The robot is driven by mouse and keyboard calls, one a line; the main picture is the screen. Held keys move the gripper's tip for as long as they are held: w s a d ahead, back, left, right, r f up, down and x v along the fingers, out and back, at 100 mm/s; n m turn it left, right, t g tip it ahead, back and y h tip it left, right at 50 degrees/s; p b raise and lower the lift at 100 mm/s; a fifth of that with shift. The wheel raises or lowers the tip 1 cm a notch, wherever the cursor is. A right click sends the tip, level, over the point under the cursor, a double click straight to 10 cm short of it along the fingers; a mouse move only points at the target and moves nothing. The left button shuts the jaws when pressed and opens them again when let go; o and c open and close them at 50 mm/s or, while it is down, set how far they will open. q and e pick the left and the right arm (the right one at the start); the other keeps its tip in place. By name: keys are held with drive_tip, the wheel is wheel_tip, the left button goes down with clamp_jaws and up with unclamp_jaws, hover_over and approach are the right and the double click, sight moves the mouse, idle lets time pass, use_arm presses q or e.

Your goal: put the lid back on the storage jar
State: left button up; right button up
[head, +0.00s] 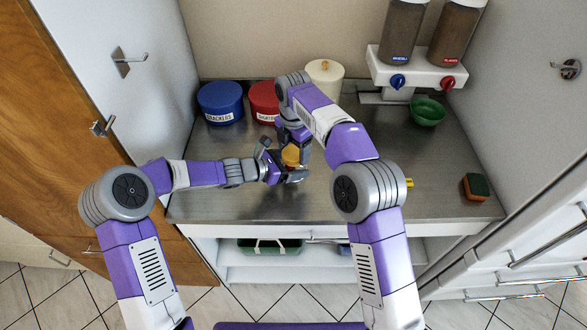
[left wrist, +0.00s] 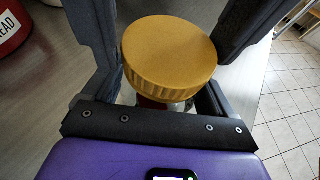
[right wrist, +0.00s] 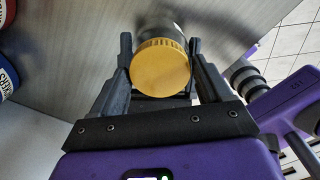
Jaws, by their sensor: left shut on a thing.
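The yellow ribbed lid (left wrist: 170,55) sits on top of the storage jar (left wrist: 160,104), looking level and centred. The jar is mostly hidden under the lid; a grey bit of it shows in the right wrist view (right wrist: 158,24). My left gripper (head: 279,162) is shut on the jar below the lid, fingers on either side. My right gripper (head: 292,143) comes down from above, its open fingers on both sides of the lid (right wrist: 160,65) and very close to its rim. In the head view the lid (head: 291,156) shows between both grippers.
A blue canister (head: 220,99), a red canister (head: 263,97) and a cream canister (head: 324,78) stand at the back. A dispenser (head: 415,68) and green bowl (head: 427,111) are at the back right.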

drive_tip(key=c, duration=0.8)
drive_tip(key=m, duration=1.3)
drive_tip(key=o, duration=1.1)
drive_tip(key=shift+o, duration=0.4)
drive_tip(key=shift+s+a, duration=0.1)
